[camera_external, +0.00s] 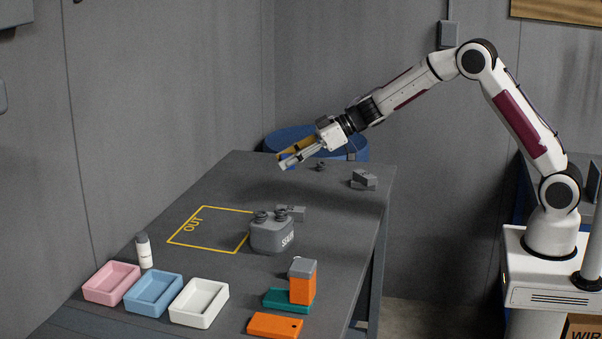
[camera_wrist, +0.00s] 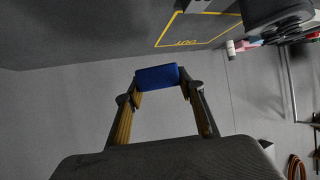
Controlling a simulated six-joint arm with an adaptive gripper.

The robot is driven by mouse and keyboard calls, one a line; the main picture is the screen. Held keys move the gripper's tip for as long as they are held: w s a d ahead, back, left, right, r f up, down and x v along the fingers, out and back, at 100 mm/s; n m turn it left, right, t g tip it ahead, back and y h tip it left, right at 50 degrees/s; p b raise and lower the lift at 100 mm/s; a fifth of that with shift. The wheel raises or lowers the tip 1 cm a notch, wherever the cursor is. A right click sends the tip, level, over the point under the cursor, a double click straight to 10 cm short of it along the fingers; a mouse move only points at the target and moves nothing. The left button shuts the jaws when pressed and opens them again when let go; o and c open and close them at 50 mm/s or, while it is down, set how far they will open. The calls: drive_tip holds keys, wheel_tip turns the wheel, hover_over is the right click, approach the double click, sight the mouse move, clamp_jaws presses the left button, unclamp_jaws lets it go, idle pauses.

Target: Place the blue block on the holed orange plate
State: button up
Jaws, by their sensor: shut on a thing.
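My gripper (camera_external: 288,160) is raised above the far end of the table in the external view. In the wrist view, it is shut on the blue block (camera_wrist: 157,75), which sits crosswise between the fingertips. I cannot make out the block in the external view. The holed orange plate (camera_external: 272,325) lies flat at the near edge of the table, with a small dark hole near its right end. My gripper is far from the plate, and the plate is not visible in the wrist view.
Beside the plate, an orange upright block (camera_external: 303,290) with a grey piece on top stands by a teal plate (camera_external: 280,298). Pink, blue and white trays (camera_external: 206,318) and a small bottle (camera_external: 144,252) are at left. A grey canister (camera_external: 272,236) stands mid-table near the yellow OUT outline.

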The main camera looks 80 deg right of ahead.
wheel_tip(320, 180, up, 5)
drive_tip(key=shift+r, duration=0.2)
drive_tip(key=w+a+h, duration=0.1)
drive_tip(key=w+a, duration=0.3)
drive_tip(key=a, duration=1.2)
drive_tip(key=m+t+h, duration=0.1)
drive_tip(key=m+h, duration=0.3)
hover_over(289, 331)
wheel_tip(289, 331, down, 5)
drive_tip(key=shift+f, duration=3.1)
